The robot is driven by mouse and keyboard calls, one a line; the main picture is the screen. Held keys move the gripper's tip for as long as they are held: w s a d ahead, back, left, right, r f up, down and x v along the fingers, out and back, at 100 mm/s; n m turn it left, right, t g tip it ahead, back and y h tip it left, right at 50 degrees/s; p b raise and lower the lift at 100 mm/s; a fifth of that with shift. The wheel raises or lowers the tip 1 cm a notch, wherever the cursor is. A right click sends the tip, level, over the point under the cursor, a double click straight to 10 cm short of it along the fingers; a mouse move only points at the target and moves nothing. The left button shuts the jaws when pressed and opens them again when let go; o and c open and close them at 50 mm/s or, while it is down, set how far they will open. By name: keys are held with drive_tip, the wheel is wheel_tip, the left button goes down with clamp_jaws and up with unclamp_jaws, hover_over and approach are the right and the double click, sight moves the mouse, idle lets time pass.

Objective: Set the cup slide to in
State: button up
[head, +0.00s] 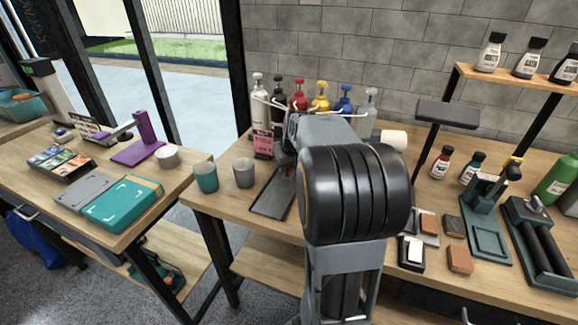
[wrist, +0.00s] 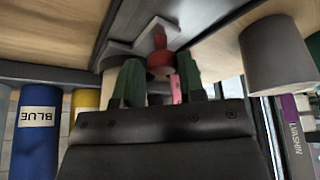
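The cup slide is a flat grey rail (head: 270,197) on the wooden bench, with a small red knob (head: 289,173) near its far end. In the wrist view, which looks upside down, the red knob (wrist: 160,64) shows between and just beyond my gripper's green fingertips (wrist: 160,82). The fingers stand apart; I cannot tell whether they touch the knob. In the head view my arm hides most of the gripper. A grey cup (head: 243,173) and a teal cup (head: 205,177) stand left of the slide; the grey cup also shows in the wrist view (wrist: 278,55).
Pump bottles with coloured caps, including a blue one (wrist: 38,125), stand in a rack behind the slide. A pink tag (head: 263,143) hangs there. Brushes, blocks and a green press (head: 490,240) crowd the bench's right side. A second table (head: 60,165) stands left, across a gap.

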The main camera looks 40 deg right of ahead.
drive_tip(key=shift+o, duration=1.4)
drive_tip(key=shift+d, duration=0.1)
drive_tip(key=shift+o, duration=0.2)
drive_tip(key=p+v, duration=0.2)
drive_tip(key=v, duration=1.1)
drive_tip(key=shift+s+r, duration=0.15)
drive_tip(key=shift+r, duration=0.15)
